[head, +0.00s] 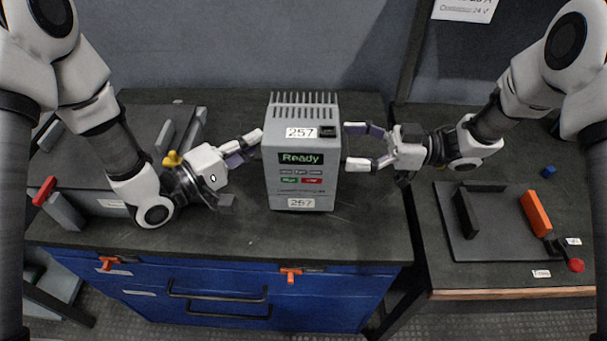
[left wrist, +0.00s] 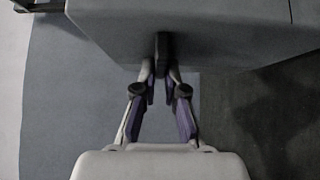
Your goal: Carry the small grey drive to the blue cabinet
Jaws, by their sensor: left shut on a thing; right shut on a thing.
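The small grey drive (head: 280,172) has a finned top, "257" labels and a green "Ready" display. It is upright over the dark top of the blue cabinet (head: 335,308); I cannot tell if it touches the top. My left gripper (head: 257,143) is shut at the drive's left side, and my right gripper (head: 347,146) is shut at its right side. In the left wrist view, the left fingers (left wrist: 161,78) close on a dark tab on the drive (left wrist: 215,35).
A grey unit with a red lever (head: 45,190) stands on the left. On the right bench, a dark plate (head: 490,240) carries a black block and an orange block (head: 536,213), with a red knob (head: 576,265) beside it. Orange latches (head: 291,275) stick out of the cabinet front.

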